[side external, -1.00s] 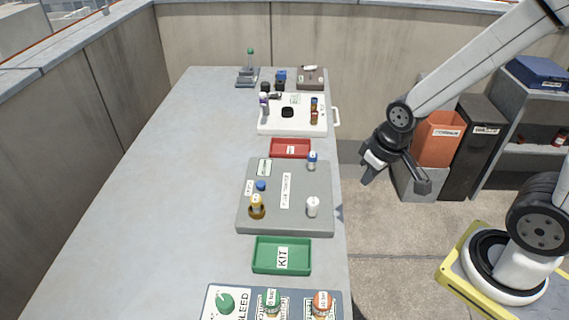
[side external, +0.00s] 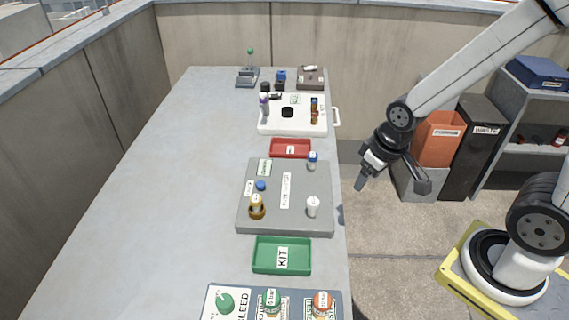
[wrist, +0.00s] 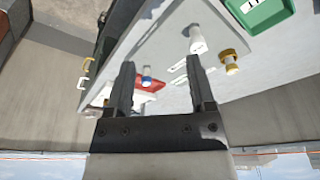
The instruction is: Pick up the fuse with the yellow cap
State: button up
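The fuse with the yellow cap (side external: 257,201) stands upright in a round amber socket on the left of the grey board (side external: 321,225). A yellow-topped piece also shows in the wrist view (wrist: 230,58), right of my fingers. A white-capped fuse (side external: 313,206) stands to its right, and a blue-capped one (side external: 312,159) is at the board's far right corner. My gripper (side external: 391,186) hangs off the table's right side, apart from the board and all the fuses. In the wrist view its two fingers (wrist: 164,82) are spread with nothing between them.
A red tray (side external: 291,148) lies behind the board and a green KIT tray (side external: 265,256) in front. A white board with several items (side external: 290,126) stands farther back. A control panel with knobs (side external: 247,306) is nearest. The table's left side (side external: 150,200) is clear.

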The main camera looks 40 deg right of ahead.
jog(key=shift+o, duration=0.2)
jog(key=n+g, duration=0.3)
jog(key=n, duration=0.3)
send_over(255, 198)
notch_tip(255, 198, down, 4)
jog(key=shift+s+d+r, duration=0.1)
jog(key=shift+d, duration=0.05)
jog(key=shift+f, duration=3.85)
grip_shut()
